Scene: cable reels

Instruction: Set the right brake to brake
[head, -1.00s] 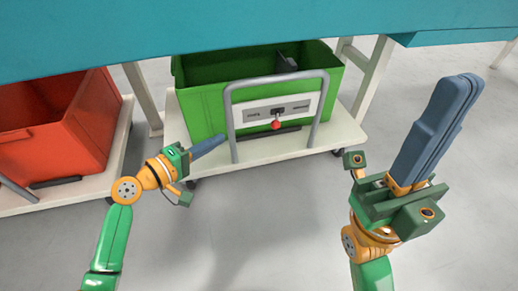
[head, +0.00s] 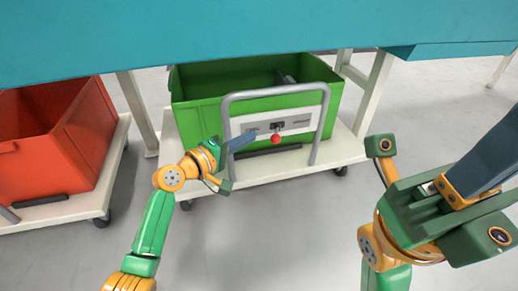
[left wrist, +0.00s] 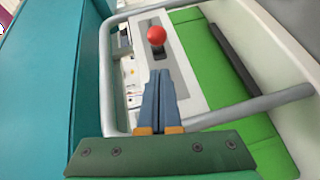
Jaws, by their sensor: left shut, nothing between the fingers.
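The right cart's brake is a lever with a red ball knob (head: 276,139) on a pale panel (head: 302,122) at the front of the cart's handle. The knob stands near the panel's middle; the small labels are unreadable. It also shows in the left wrist view (left wrist: 157,35), just beyond the fingertips. My left gripper (head: 251,136) is shut and empty, its tips left of the knob, apart from it in the head view. Its closed fingers also show in the left wrist view (left wrist: 159,76). My right gripper (head: 482,165) is at the right edge; its fingertips are cut off.
The grey tube handle (head: 229,110) frames the panel close to my left fingers. A green bin (head: 205,85) sits on the white cart (head: 342,155). A red bin (head: 85,135) stands on another cart at left. A teal surface (head: 230,35) overhangs the top. Floor in front is clear.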

